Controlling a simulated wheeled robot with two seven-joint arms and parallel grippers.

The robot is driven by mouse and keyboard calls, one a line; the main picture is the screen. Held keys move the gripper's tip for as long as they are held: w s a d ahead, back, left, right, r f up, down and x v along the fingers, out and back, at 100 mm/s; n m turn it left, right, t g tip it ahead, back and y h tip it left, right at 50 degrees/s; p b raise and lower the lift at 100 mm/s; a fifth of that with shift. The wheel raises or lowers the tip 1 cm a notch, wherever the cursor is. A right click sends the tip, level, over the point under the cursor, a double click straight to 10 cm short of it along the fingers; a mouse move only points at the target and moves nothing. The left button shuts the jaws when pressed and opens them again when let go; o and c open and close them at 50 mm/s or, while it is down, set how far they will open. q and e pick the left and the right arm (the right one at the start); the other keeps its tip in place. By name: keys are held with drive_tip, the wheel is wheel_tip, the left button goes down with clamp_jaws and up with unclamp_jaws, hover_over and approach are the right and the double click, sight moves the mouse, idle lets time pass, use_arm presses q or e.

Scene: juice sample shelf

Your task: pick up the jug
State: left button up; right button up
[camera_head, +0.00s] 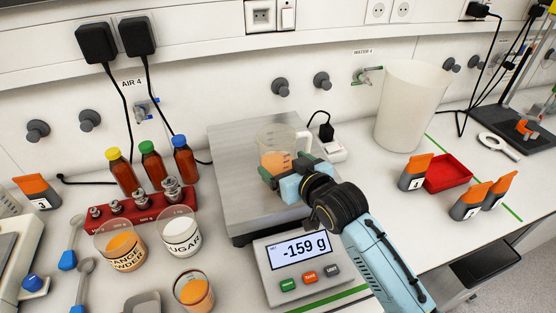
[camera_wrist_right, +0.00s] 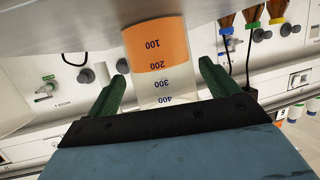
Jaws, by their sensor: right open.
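The jug (camera_head: 272,140) is a clear measuring jug with orange liquid in it. It stands on the steel plate of the scale (camera_head: 235,140) in the head view, its handle toward the right. My right gripper (camera_head: 268,178) is at the jug's near side, partly covering its lower part. In the right wrist view the jug (camera_wrist_right: 160,60) appears upside down, with its graduations visible, between the two green fingers of the open right gripper (camera_wrist_right: 165,85). Whether the fingers touch the jug is unclear. My left gripper is not in view.
The scale display (camera_head: 297,250) reads -159 g. Left of the scale are a red weight rack (camera_head: 140,212), bottles, a sugar beaker (camera_head: 181,235), an orange powder beaker (camera_head: 122,248) and a small orange glass (camera_head: 193,292). A large white container (camera_head: 408,105) and a red tray (camera_head: 447,173) stand right.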

drive_tip(key=shift+x, duration=1.95)
drive_tip(key=shift+s+f, duration=0.1)
drive_tip(key=shift+f, duration=0.05)
